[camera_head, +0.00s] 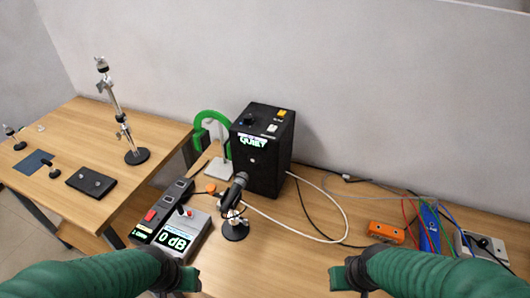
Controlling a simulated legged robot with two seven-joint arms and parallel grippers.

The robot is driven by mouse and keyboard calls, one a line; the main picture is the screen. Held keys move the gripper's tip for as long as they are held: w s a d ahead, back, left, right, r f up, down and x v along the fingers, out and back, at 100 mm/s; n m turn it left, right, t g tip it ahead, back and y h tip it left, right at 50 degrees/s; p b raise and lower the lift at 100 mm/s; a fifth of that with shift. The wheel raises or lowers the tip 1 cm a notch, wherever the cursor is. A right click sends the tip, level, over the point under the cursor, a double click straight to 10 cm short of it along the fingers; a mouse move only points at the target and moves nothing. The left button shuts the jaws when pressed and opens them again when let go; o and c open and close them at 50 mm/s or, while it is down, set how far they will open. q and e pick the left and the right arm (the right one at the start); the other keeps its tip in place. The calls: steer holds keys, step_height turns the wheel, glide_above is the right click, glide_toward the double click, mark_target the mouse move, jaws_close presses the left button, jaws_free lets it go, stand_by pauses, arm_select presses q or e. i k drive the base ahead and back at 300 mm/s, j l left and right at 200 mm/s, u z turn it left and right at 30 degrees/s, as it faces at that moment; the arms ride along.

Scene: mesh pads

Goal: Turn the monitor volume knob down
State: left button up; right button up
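A black box-shaped monitor (262,155) stands on the desk against the wall. Its lit display (252,141) reads "QUIET". A small dark round knob (252,121) sits on its top face, near an orange piece and a white piece; which way the knob is turned is too small to tell. My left gripper (190,272) is at the bottom left of centre, in front of the meter boxes and well short of the monitor. My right gripper (345,274) is at the bottom right of centre, also apart from the monitor. Both seem empty; their finger gaps are unclear.
A microphone (235,195) on a round stand is in front of the monitor. A meter box (180,236) reading "0 dB" stands to its left. A green ring stand (211,130) is beside the monitor. Cables (335,205) and an orange box (386,232) lie right. The front middle is clear.

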mark_target(247, 118)
steer(key=i+j+u, duration=0.15)
steer(key=j, duration=0.25)
steer(key=i+j+u, duration=0.15)
steer(key=j, duration=0.3)
steer(key=i+j+u, duration=0.15)
steer(key=j, duration=0.2)
steer(key=i+j+u, duration=0.15)
steer(key=j, duration=0.25)
